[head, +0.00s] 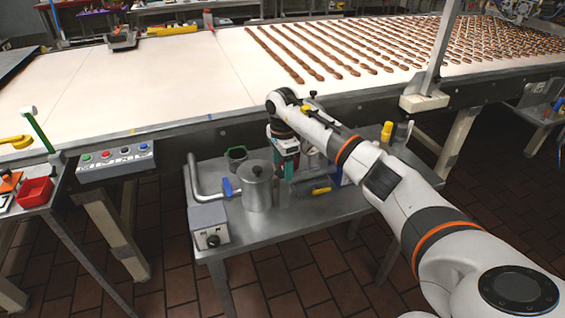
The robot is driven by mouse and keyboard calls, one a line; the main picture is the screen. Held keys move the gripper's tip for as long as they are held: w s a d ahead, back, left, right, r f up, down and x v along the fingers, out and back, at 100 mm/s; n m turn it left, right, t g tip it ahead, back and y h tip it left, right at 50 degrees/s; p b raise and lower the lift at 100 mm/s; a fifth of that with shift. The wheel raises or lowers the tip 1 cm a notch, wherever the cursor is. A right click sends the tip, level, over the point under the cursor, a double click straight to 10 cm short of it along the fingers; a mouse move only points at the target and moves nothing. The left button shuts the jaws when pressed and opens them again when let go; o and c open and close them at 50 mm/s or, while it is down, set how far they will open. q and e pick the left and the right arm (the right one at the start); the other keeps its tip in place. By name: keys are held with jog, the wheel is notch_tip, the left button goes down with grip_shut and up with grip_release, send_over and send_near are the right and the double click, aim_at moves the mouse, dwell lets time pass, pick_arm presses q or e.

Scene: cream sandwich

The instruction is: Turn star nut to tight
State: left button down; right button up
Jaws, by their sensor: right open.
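My right arm comes in from the right over the steel side table (300,212). My right gripper (285,168) is at its end, pointing down, just right of the metal canister (256,190). It is open; its fingers are small and partly lost among the items behind the canister. I cannot make out a star nut for sure; it may be hidden by the gripper or arm. A dark knob (257,171) tops the canister lid. My left gripper is not in view.
A grey box with a dial (209,225) stands at the table's left corner. A dark cup (236,157) and a yellow-handled tool (321,190) are close by. The white conveyor belt (150,85) runs behind, with a button panel (115,160) on its front.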

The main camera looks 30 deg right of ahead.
jog(key=shift+f, duration=0.2)
jog(key=c, duration=1)
jog(key=shift+o, duration=0.2)
